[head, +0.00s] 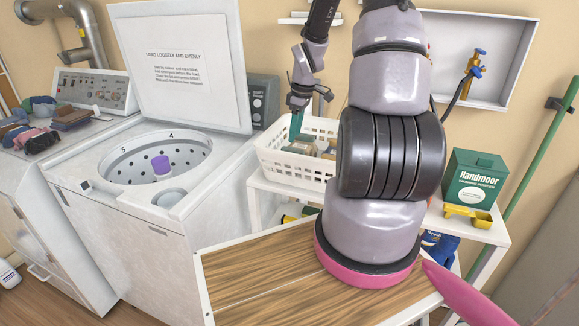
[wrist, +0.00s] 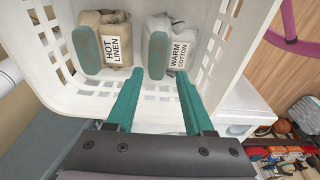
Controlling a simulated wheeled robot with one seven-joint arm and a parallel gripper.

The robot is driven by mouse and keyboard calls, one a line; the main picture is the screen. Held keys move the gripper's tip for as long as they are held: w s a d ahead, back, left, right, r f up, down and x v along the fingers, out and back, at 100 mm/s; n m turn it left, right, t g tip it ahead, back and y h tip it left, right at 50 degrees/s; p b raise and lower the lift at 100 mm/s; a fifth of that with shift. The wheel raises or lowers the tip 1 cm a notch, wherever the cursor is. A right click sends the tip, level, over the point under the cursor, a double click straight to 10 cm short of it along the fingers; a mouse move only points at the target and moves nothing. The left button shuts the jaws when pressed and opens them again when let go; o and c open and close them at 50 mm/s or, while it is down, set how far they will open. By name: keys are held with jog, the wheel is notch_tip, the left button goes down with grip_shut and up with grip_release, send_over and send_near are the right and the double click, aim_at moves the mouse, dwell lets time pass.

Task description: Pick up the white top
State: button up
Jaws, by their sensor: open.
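No garment is clearly a white top in these frames. A pale grey-white bundle labelled "WARM COTTON" (wrist: 183,35) lies in the white basket (wrist: 235,50) in the wrist view. A tan bundle labelled "HOT LINEN" (wrist: 115,28) lies to its left. The basket also shows in the head view (head: 275,161). My gripper (wrist: 158,75) is open, its teal fingers apart with nothing between them, over the basket's near wall. It also shows at the basket's back left in the head view (head: 297,124). Two teal bars overlap the bundles; I cannot tell what they are.
An open top-loading washer (head: 115,135) with a raised lid (head: 185,35) stands left of the basket. Dark and coloured clothes (head: 40,138) lie on another machine. A green box (head: 476,175) and yellow scoop (head: 468,216) stand on the white shelf at right.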

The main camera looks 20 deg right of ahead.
jog(key=f, duration=0.4)
jog(key=w+f, duration=0.1)
jog(key=f, duration=0.1)
jog(key=shift+a+f, duration=0.25)
jog(key=shift+f, duration=0.15)
grip_shut()
dwell(1.1)
